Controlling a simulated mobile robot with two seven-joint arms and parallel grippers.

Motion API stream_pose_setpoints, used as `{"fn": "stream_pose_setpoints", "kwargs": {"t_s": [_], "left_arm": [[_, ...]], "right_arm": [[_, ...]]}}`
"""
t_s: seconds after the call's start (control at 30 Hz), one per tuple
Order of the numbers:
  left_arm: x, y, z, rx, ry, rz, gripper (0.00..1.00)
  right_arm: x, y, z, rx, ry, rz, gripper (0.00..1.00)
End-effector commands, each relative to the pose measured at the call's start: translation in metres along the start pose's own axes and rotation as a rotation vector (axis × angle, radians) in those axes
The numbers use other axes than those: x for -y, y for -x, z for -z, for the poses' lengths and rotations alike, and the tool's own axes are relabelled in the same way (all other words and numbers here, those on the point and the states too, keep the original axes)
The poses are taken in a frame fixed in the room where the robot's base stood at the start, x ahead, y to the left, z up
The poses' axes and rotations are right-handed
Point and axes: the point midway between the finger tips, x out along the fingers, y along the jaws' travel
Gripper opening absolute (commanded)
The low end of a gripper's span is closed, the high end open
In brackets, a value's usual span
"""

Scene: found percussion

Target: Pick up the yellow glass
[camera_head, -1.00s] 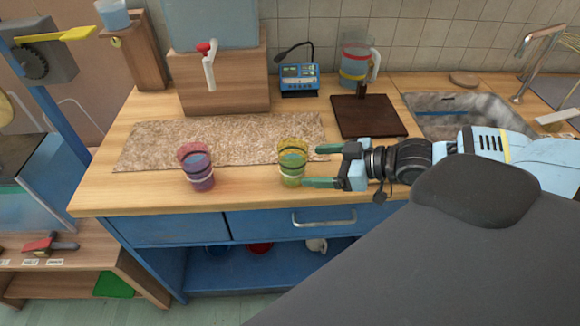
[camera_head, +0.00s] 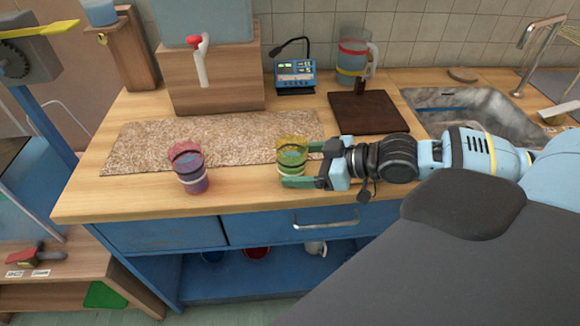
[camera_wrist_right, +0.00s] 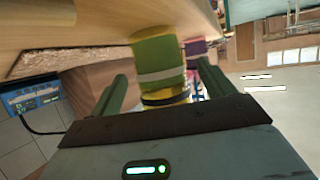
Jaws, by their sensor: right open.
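The yellow glass (camera_head: 291,157) stands upright on the wooden counter, at the front edge of the speckled mat. It has dark and pale bands and shows green low down. My right gripper (camera_head: 302,164) comes from the right, open, with its two green fingertips at either side of the glass. In the right wrist view the glass (camera_wrist_right: 160,68) is between the open fingers of the gripper (camera_wrist_right: 168,90), with gaps visible beside it. A purple-red glass (camera_head: 188,168) stands to its left. My left gripper is not in view.
The speckled mat (camera_head: 150,142) lies behind the glasses. A dark board (camera_head: 368,113), a pitcher (camera_head: 352,62) and a blue device (camera_head: 295,75) stand further back. The sink (camera_head: 465,108) is at right. The counter's front edge is close to the glasses.

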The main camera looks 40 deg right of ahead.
Motion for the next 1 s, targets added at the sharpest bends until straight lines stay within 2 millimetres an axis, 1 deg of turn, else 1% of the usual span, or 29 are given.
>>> {"fn": "stream_pose_setpoints", "kwargs": {"t_s": [0.07,0.3,0.43,0.67,0.7,1.0], "left_arm": [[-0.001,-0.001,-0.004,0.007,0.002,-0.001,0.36],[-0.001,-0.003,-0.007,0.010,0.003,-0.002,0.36],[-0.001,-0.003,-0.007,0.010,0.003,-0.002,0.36],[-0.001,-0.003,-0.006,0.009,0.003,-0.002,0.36],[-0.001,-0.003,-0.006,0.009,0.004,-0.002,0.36],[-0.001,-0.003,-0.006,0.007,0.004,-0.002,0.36]], "right_arm": [[0.001,-0.007,0.001,-0.004,-0.002,0.001,0.81],[0.000,-0.023,0.001,-0.003,-0.002,-0.001,0.81],[0.001,-0.026,0.001,-0.001,0.000,0.000,0.81],[0.001,-0.027,0.001,0.000,0.000,0.000,0.81],[0.001,-0.027,0.001,0.000,0.000,0.000,0.80],[0.001,-0.027,0.001,0.000,0.000,0.000,0.41]]}}
